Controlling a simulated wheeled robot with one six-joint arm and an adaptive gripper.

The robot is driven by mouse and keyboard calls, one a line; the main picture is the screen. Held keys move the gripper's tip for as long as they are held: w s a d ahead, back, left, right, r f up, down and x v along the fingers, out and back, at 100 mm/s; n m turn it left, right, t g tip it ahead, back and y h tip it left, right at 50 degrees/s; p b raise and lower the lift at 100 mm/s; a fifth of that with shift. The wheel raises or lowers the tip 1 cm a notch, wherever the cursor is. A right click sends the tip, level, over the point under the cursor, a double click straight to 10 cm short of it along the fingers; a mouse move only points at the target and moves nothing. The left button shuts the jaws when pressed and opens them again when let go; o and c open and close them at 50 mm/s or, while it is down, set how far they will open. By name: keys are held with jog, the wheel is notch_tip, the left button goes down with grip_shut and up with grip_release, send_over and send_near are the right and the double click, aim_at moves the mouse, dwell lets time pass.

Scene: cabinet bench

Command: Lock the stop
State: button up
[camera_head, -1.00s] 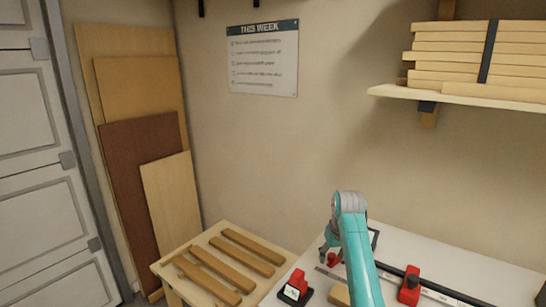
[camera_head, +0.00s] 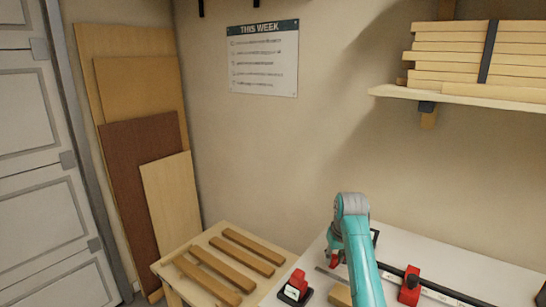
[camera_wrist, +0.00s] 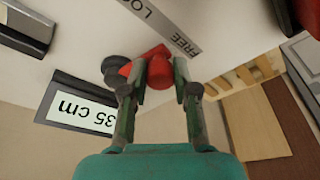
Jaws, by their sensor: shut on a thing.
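My gripper (camera_wrist: 157,92) is shut on a red handle (camera_wrist: 157,70) in the wrist view, with a finger on either side of it. A dark round part (camera_wrist: 117,70) sits beside the handle. A pale strip (camera_wrist: 165,25) reading "FREE" and "LO", its rest cut off, lies near the handle. In the head view my gripper (camera_head: 334,262) is low over the white bench, partly hidden by my arm. A red block (camera_head: 409,288) sits on a dark rail (camera_head: 440,290) to its right. I cannot tell the handle's exact setting.
A dark-framed "35 cm" sign (camera_wrist: 78,110) stands close to my gripper. A red and black device (camera_head: 295,287) stands at the bench's left end. A side table (camera_head: 190,257) with several wooden strips adjoins it. A shelf (camera_head: 465,93) with boards hangs at right.

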jog(key=shift+s+d, duration=0.4)
jog(key=shift+d, duration=0.25)
jog(key=shift+s+d, duration=0.5)
jog(key=shift+d, duration=0.3)
jog(key=shift+s+d, duration=0.2)
jog(key=shift+d, duration=1)
jog(key=o, duration=0.8)
jog(key=shift+c, duration=0.2)
